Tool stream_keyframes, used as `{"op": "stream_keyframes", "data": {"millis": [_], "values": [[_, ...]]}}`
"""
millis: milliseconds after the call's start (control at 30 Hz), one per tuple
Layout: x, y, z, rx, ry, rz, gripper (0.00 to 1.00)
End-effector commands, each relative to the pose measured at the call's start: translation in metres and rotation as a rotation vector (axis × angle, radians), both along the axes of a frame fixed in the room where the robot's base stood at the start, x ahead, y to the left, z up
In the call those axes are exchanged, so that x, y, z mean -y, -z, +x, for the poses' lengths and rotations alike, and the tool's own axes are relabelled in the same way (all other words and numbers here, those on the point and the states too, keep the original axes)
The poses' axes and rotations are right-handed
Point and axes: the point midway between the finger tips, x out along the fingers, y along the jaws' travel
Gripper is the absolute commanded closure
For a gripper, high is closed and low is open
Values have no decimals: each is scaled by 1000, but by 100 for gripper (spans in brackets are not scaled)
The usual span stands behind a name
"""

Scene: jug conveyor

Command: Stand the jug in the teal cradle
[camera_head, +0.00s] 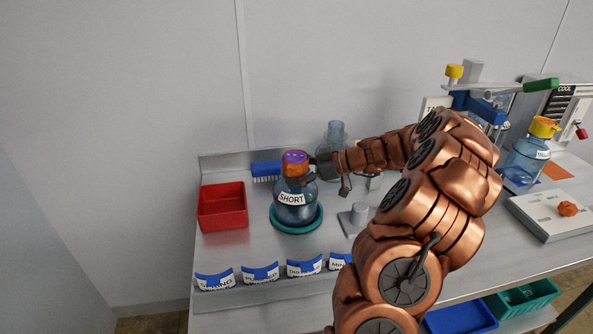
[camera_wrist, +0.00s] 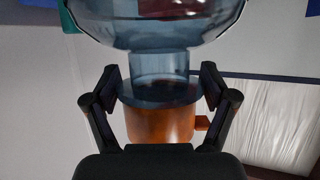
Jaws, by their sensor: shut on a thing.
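The jug (camera_head: 294,212) is blue, see-through, labelled SHORT, with an orange cap (camera_head: 291,170) that is purple on top. It looks upright, with its base inside or just over the ring of the teal cradle (camera_head: 318,222); I cannot tell whether it rests on the bottom. My gripper (camera_head: 305,170) reaches in from the right at the neck, just under the cap. In the wrist view my gripper (camera_wrist: 160,85) has a finger on each side of the neck (camera_wrist: 158,66), shut on the jug. The orange cap (camera_wrist: 160,122) shows between the fingers, and the jug's base is out of frame.
A red bin (camera_head: 222,207) stands left of the cradle, and a blue brush (camera_head: 266,169) lies behind. A capless clear jug (camera_head: 336,132) stands behind my gripper. Several blue labelled holders (camera_head: 260,272) line the front edge.

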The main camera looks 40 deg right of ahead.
Motion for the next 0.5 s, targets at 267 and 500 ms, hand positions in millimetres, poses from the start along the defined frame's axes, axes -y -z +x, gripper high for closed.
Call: {"op": "stream_keyframes", "data": {"millis": [267, 500], "values": [[0, 2, 0, 2, 1, 0, 82], [0, 1, 0, 0, 1, 0, 1]]}}
